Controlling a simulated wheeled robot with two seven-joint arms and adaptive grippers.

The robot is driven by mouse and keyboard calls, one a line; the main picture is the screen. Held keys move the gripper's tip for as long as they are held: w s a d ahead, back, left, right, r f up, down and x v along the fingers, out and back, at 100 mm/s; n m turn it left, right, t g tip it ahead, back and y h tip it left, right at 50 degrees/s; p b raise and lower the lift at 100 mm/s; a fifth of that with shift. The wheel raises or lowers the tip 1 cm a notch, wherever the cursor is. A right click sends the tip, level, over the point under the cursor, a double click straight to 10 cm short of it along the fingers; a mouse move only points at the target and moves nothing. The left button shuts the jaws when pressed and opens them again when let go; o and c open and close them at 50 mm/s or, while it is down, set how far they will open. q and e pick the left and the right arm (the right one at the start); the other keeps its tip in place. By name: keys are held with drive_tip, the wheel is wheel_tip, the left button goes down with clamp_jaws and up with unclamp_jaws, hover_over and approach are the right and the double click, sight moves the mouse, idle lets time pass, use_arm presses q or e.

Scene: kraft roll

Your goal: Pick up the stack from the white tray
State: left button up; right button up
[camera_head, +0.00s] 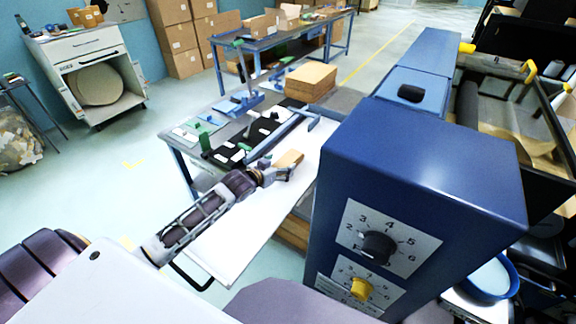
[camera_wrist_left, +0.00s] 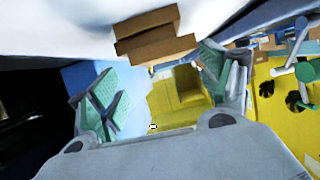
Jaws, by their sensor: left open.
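A small stack (camera_head: 289,158) of brown kraft pieces lies on the white tray (camera_head: 240,238), near the middle of the head view. In the left wrist view the stack (camera_wrist_left: 152,38) shows as a few offset brown layers against the white surface at the top. My left gripper (camera_head: 279,171) is at the near side of the stack and partly covers it. Its two green-padded fingers stand apart in the left wrist view (camera_wrist_left: 160,88), with the stack beyond the gap between them. I cannot tell whether a finger touches it. My right gripper is not in view.
A large blue machine housing (camera_head: 420,150) with dials stands close on the right of the tray. A blue-framed bench (camera_head: 176,150) with black mats and small tools lies behind it. A larger brown stack (camera_head: 311,80) sits farther back. The tray's near part is clear.

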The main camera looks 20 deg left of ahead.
sight(285, 163)
use_arm(q)
drive_tip(key=shift+w+f, duration=0.15)
drive_tip(key=shift+w, duration=0.2)
drive_tip(key=shift+w+f, duration=0.3)
drive_tip(key=shift+w, duration=0.25)
drive_tip(key=shift+w+f, duration=0.2)
drive_tip(key=shift+w, duration=0.1)
drive_tip(key=shift+x, duration=0.9)
drive_tip(key=shift+w+f, duration=0.1)
drive_tip(key=shift+w, duration=0.2)
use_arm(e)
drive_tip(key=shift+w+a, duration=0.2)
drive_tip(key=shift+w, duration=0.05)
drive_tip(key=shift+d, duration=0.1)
